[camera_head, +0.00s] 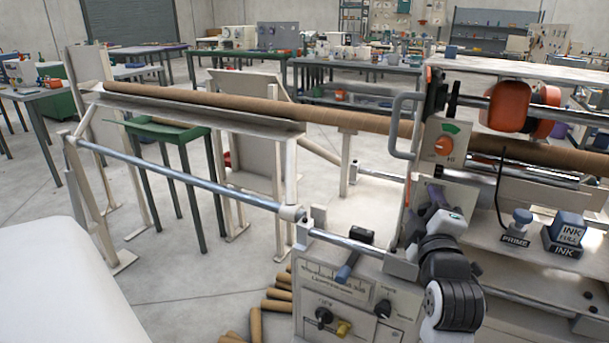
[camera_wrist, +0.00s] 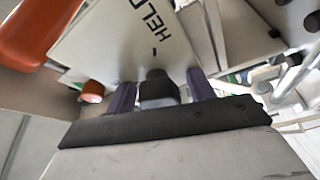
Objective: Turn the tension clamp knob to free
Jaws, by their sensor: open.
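The tension clamp knob (camera_wrist: 158,90) is dark grey and shows in the wrist view in front of a pale plate (camera_wrist: 110,42) marked HELD, with a short dark tick below the word. My gripper (camera_wrist: 160,82) is open, with one purple-grey finger on each side of the knob and a narrow gap on both sides. I cannot tell how deep the fingers reach around it. In the head view my gripper (camera_head: 438,198) is at the machine's front, below the orange dial. It hides the knob there, and no FREE mark is readable.
An orange dial (camera_head: 443,146) under a green arc sits just above my gripper. A grey handle (camera_head: 397,128) stands out to the left. A long brown tube (camera_head: 250,108) runs across. A lower control box (camera_head: 345,300) and PRIME (camera_head: 520,225) and INK (camera_head: 566,230) units are nearby.

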